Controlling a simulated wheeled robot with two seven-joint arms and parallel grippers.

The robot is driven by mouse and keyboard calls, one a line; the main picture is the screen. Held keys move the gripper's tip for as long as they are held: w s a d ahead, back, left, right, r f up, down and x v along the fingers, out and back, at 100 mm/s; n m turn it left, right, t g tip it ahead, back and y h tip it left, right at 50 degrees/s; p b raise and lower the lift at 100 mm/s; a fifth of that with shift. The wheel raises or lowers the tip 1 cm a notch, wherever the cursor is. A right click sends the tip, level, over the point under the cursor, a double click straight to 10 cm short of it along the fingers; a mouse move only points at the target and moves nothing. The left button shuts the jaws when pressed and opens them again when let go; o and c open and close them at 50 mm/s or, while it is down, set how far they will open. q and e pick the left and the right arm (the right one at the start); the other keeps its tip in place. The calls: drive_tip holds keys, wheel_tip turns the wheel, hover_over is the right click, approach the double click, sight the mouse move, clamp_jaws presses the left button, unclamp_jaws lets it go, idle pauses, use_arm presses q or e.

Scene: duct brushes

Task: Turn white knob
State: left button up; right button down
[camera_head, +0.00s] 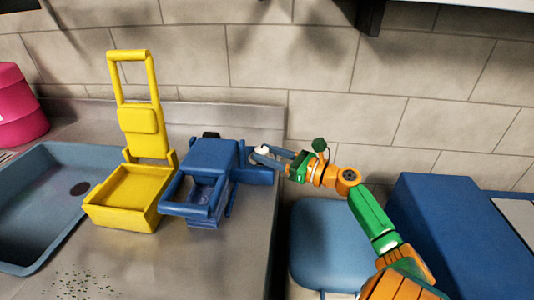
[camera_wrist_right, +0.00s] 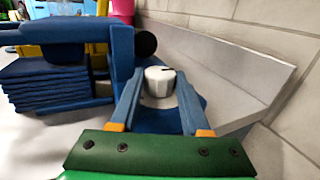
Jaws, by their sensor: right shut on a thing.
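The white knob (camera_head: 262,149) is a short white cylinder on the right side of the blue machine (camera_head: 207,158), near the back wall. In the right wrist view the white knob (camera_wrist_right: 159,83) stands upright with a dark mark on its top. My right gripper (camera_head: 259,155) comes in from the right, and its blue fingers are closed around the knob, one on each side. The fingers partly hide the knob in the head view. My left gripper is not in view.
A yellow frame with a tray (camera_head: 128,195) stands left of the blue machine. A sink (camera_head: 50,190) and pink container (camera_head: 18,105) are farther left. A blue seat (camera_head: 325,245) and blue box (camera_head: 445,230) are to the right, past the counter edge.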

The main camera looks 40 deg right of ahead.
drive_tip(key=m+h+p, duration=0.1)
drive_tip(key=h+p, duration=0.1)
drive_tip(key=p, duration=0.1)
drive_tip(key=m+h+p, duration=0.2)
drive_tip(key=p, duration=0.1)
drive_tip(key=m+h+p, duration=0.1)
drive_tip(key=h+p, duration=0.2)
drive_tip(key=shift+a+r+m, duration=0.3)
drive_tip(key=shift+a+r, duration=0.05)
drive_tip(key=shift+a+f+m+h+p, duration=0.1)
drive_tip(key=shift+m+h+p, duration=0.35)
drive_tip(key=shift+h, duration=0.25)
drive_tip(key=shift+f+m+h+p, duration=0.1)
drive_tip(key=shift+m+h+p, duration=0.3)
drive_tip(key=shift+h, duration=0.4)
drive_tip(key=shift+a+f+m+g+h, duration=0.15)
drive_tip(key=shift+m+g+h, duration=0.25)
drive_tip(key=shift+m+h, duration=0.5)
drive_tip(key=shift+f+m+g+h, duration=0.1)
drive_tip(key=shift+m+g+h, duration=0.6)
drive_tip(key=shift+h, duration=0.5)
drive_tip(key=shift+w+a+m+g+h+b, duration=0.1)
drive_tip(key=shift+m+g+h+b, duration=0.3)
drive_tip(key=shift+h, duration=0.3)
drive_tip(key=shift+m+h, duration=0.35)
drive_tip(key=shift+h, duration=0.05)
